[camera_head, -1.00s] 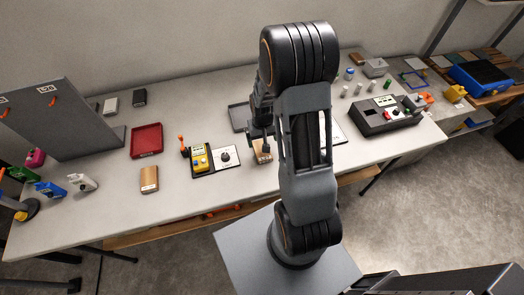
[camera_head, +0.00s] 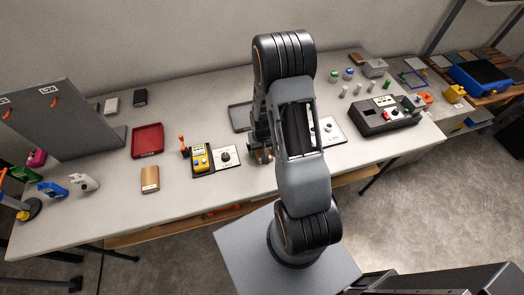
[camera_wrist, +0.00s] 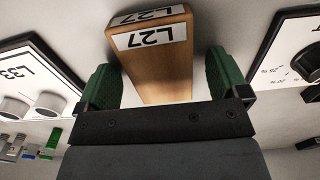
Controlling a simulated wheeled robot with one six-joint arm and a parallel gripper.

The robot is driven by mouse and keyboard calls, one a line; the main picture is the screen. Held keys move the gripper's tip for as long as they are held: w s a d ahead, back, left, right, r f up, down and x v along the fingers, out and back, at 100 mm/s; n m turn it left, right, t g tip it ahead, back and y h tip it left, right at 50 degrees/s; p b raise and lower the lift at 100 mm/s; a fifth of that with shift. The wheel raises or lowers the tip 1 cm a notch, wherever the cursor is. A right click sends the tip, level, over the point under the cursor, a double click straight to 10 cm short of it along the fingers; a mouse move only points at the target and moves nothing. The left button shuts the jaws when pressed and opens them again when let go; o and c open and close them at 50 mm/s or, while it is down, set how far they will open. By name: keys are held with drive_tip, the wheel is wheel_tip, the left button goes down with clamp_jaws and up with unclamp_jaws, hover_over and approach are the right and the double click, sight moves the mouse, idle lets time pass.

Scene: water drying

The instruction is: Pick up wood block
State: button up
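A wood block (camera_wrist: 160,70) with a white "L27" label lies between the two green finger pads of my gripper (camera_wrist: 162,75) in the wrist view. The gripper is open around it, with a gap on the right side; contact on the left is hard to tell. In the head view my gripper (camera_head: 262,155) is low over the table, and my arm hides most of this block. Another wood-coloured block (camera_head: 150,179) lies apart at the table's left front.
A red tray (camera_head: 147,140) and a dark grey tray (camera_head: 240,117) lie farther back. A black control box (camera_head: 386,115) stands right.

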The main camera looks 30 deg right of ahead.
drive_tip(key=c, duration=1)
drive_tip(key=shift+r, duration=0.1)
